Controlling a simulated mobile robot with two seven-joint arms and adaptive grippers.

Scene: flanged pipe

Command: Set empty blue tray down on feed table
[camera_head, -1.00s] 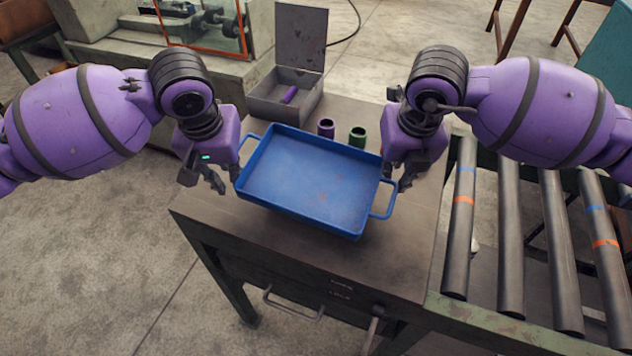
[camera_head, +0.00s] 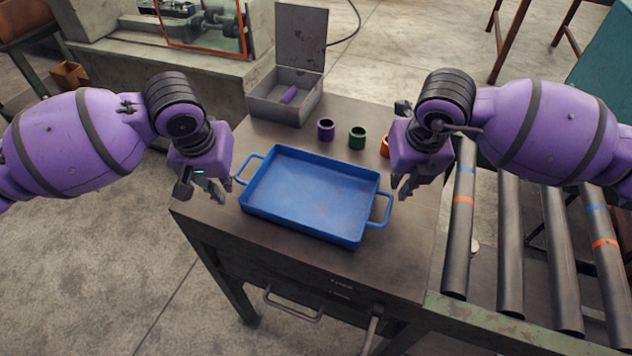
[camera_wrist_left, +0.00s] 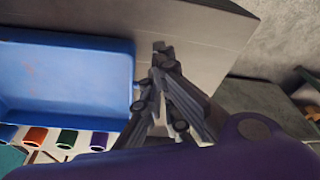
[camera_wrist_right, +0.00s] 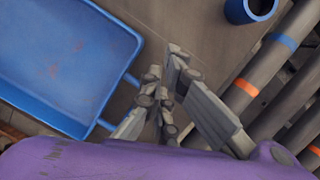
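The empty blue tray (camera_head: 312,192) rests flat on the dark feed table (camera_head: 260,240), with a loop handle at each end. It also shows in the left wrist view (camera_wrist_left: 65,85) and the right wrist view (camera_wrist_right: 60,60). My right gripper (camera_head: 403,186) is just beyond the right handle, also apart and empty. In the right wrist view, its fingers (camera_wrist_right: 165,75) show a gap between them.
An open grey metal box (camera_head: 285,108) holds a purple piece. The table front is clear.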

